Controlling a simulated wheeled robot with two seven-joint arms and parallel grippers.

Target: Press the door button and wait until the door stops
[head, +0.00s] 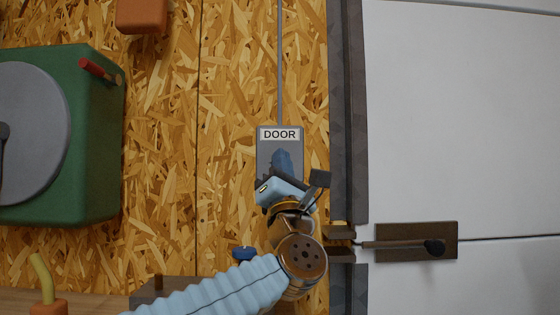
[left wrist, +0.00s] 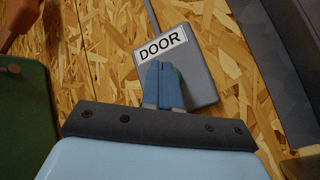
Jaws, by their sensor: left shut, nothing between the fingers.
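A grey panel (head: 265,148) with a white DOOR label is mounted on the chipboard wall in the head view. It also shows in the left wrist view (left wrist: 204,75). My left gripper (head: 283,158) is in front of the panel's lower part, with its blue fingers shut and empty. In the left wrist view the fingers (left wrist: 162,70) reach just below the label and cover the panel's middle. The button itself is hidden behind the fingers, and I cannot tell whether they touch it. A large white door-like surface (head: 450,110) fills the right side. My right gripper is not in view.
A dark frame post (head: 348,120) stands between wall and white surface. A brown plate with a dark handle (head: 415,228) sits on its seam. A green housing with a grey disc (head: 95,150) is at left. A blue knob (head: 243,253) is beside my arm.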

